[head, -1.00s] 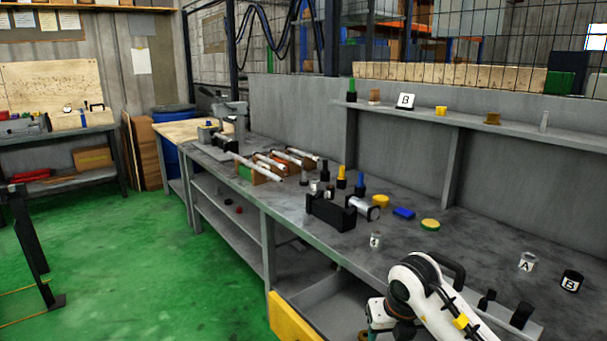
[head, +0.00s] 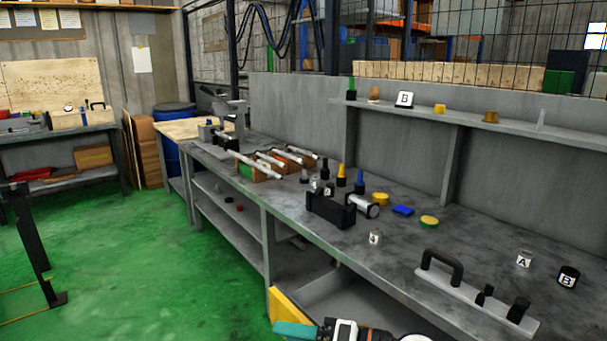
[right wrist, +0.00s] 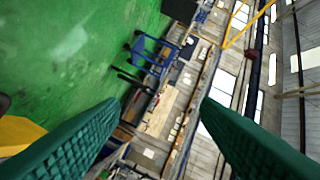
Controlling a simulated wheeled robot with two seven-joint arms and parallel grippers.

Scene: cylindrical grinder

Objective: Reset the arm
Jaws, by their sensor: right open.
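My right gripper (right wrist: 158,108) is open and empty in the right wrist view, its two green ribbed fingers spread wide with the floor and distant workshop between them. In the head view only part of it shows at the bottom edge, a teal finger (head: 296,331) beside the yellow front (head: 292,311) of an open drawer under the bench. Part of my white and black right arm shows to the right of that finger, cut off by the frame. My left gripper is in neither view.
The grey workbench (head: 400,245) holds a black fixture (head: 330,210), a handled grey plate (head: 470,292) near its front edge, labelled cylinders and several rods in a rack (head: 265,165). A shelf (head: 470,125) runs behind. The green floor (head: 150,260) at left is mostly clear.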

